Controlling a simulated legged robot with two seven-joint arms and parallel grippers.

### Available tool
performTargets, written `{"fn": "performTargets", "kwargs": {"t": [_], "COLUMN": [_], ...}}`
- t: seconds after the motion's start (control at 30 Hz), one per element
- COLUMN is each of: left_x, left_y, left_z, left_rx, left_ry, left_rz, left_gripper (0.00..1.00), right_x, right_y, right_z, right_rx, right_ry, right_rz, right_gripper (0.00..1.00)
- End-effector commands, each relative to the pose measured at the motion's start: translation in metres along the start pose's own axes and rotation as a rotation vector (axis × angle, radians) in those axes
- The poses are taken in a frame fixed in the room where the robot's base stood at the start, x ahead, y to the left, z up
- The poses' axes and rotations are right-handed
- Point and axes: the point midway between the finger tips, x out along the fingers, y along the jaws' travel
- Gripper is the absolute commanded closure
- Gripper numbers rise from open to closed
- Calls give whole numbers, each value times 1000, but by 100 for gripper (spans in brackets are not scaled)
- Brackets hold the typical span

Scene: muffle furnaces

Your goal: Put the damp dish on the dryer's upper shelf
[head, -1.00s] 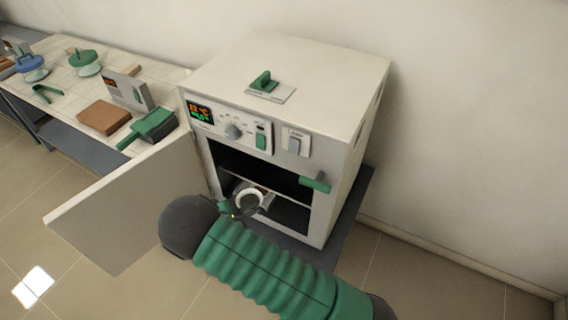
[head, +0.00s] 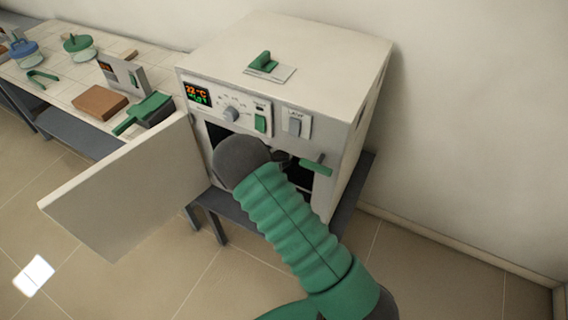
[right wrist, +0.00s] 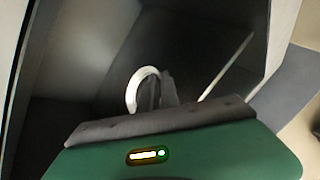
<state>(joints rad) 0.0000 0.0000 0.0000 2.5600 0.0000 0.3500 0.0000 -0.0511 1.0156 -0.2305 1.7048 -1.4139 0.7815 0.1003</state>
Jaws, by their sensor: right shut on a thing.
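The dryer (head: 335,65) is a white box with its door (head: 125,195) swung open to the left. My right arm reaches into its dark chamber and covers most of the opening in the head view. In the right wrist view my right gripper (right wrist: 160,90) is shut on the dish (right wrist: 132,92), whose pale curved rim shows left of the fingers. The dish is hidden in the head view. A thin pale edge (right wrist: 226,66) crosses the chamber to the right; I cannot tell if it is the upper shelf. Whether the dish touches a shelf is unclear. My left gripper is out of view.
A green handle (head: 315,165) sticks out at the right of the opening. The tiled bench (head: 60,68) at left holds a brown block (head: 100,102), a green-handled scoop (head: 150,108), green tongs (head: 42,78) and lidded jars. The dryer stands on a dark stand (head: 205,203).

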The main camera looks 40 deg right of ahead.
Motion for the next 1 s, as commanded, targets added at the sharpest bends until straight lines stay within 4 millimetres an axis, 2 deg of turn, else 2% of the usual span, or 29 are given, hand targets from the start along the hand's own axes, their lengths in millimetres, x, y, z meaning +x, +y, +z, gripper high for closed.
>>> {"fn": "performTargets", "kwargs": {"t": [0.13, 0.4, 0.5, 0.6, 0.87, 1.0], "left_x": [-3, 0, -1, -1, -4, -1], "left_y": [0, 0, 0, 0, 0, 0], "left_z": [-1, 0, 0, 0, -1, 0], "left_rx": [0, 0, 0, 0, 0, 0], "left_ry": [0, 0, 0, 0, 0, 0], "left_rz": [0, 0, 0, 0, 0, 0], "left_gripper": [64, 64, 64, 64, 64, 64], "right_x": [10, 12, 11, 11, 9, -10], "right_y": [-6, -7, -7, -7, -6, -5], "right_z": [-8, -10, -10, -10, -8, -10], "right_rx": [-2, 0, 0, -1, 0, -1], "right_ry": [0, 0, 0, 0, 1, 3], "right_rz": [0, 1, 1, 0, 0, 3], "right_gripper": [100, 100, 84, 73, 73, 73]}}
